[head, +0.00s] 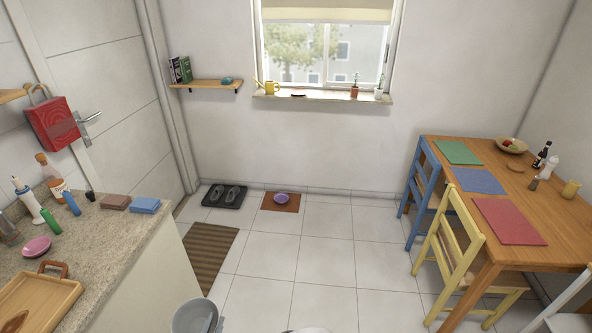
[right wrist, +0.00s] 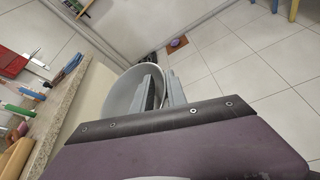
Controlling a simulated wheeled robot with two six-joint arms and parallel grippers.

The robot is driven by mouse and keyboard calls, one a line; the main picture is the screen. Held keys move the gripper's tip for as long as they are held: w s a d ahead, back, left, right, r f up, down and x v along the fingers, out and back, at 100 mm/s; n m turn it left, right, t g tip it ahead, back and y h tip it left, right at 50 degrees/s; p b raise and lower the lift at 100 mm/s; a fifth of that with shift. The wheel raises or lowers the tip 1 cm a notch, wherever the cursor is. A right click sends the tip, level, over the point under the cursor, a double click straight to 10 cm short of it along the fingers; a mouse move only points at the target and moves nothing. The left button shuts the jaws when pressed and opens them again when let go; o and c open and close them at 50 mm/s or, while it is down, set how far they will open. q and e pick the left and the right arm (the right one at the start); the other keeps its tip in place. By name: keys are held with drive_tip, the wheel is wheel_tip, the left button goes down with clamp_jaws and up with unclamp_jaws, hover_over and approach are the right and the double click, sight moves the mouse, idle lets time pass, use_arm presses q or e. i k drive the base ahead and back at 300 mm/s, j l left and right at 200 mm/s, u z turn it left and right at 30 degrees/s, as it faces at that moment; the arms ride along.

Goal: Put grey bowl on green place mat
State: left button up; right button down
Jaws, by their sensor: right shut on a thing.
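The grey bowl (head: 186,316) is at the bottom edge of the head view, partly cut off, beside the counter's end. My right gripper (head: 213,323) is at its right side. In the right wrist view the bowl (right wrist: 121,90) is tilted, and my right gripper (right wrist: 160,88) is shut on its rim, with a grey finger reaching inside. The green place mat (head: 458,153) lies bare at the far left end of the wooden table, well away from the bowl. My left gripper is not in view.
The wooden table (head: 533,207) also bears a blue mat (head: 479,181), a red mat (head: 509,221), a wooden bowl (head: 511,146) and bottles. A blue chair (head: 422,190) and a yellow chair (head: 447,250) stand at its left side. The tiled floor (head: 317,245) between counter and table is clear.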

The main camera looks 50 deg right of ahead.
sight(454, 148)
drive_tip(key=i+l+z, duration=0.15)
drive_tip(key=l+z, duration=0.3)
drive_tip(key=i+l+z, duration=0.25)
drive_tip(key=l+z, duration=0.25)
drive_tip(key=i+l+z, duration=0.3)
drive_tip(key=l+z, duration=0.15)
drive_tip(key=i+l+z, duration=0.25)
drive_tip(key=z, duration=0.25)
drive_tip(key=i+l+z, duration=0.2)
drive_tip(key=i, duration=0.45)
drive_tip(key=i+l+z, duration=0.2)
drive_tip(key=i, duration=0.45)
drive_tip(key=i+j+z, duration=0.2)
drive_tip(key=i, duration=0.5)
drive_tip(key=i+z, duration=0.2)
drive_tip(key=i, duration=0.45)
drive_tip(key=i+j+z, duration=0.2)
drive_tip(key=i, duration=0.45)
